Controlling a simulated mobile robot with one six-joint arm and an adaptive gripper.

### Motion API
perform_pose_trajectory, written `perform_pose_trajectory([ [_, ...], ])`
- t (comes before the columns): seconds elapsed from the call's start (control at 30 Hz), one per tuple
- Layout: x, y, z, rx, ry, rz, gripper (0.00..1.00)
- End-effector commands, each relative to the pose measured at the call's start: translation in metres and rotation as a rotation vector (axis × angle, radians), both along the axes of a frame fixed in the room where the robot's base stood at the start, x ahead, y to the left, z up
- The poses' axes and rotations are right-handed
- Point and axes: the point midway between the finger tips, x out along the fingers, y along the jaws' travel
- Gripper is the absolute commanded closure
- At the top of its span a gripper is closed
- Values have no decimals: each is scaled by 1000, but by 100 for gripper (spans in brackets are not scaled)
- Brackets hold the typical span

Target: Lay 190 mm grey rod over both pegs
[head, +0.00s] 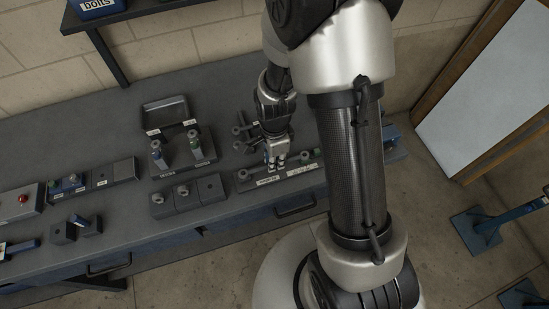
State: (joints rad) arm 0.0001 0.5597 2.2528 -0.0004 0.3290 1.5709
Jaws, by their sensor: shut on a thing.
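My gripper (276,164) points down over the low labelled base (290,182) near the front edge of the bench. Its fingers are close together and shut on what I take to be the grey rod; the rod is too small and too covered to make out clearly. One round dark peg-like end (243,174) shows left of the fingers and another (317,152) shows to their right, at the two ends of the base. Whether the rod touches either one, I cannot tell.
Dark round-headed pieces (239,146) stand just left of my gripper. A tray with blue and green upright parts (195,144) and low grey blocks (184,197) lie further left. My forearm hides the bench on the right.

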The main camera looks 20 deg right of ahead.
Motion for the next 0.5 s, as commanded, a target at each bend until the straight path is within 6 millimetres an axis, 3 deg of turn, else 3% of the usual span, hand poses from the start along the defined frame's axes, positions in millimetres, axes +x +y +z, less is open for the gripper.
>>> perform_pose_trajectory([
  [0.2,0,0,-2,0,-1,0,100],
  [0.23,0,0,-2,0,-1,0,85],
  [0.5,0,0,-2,0,-1,0,67],
])
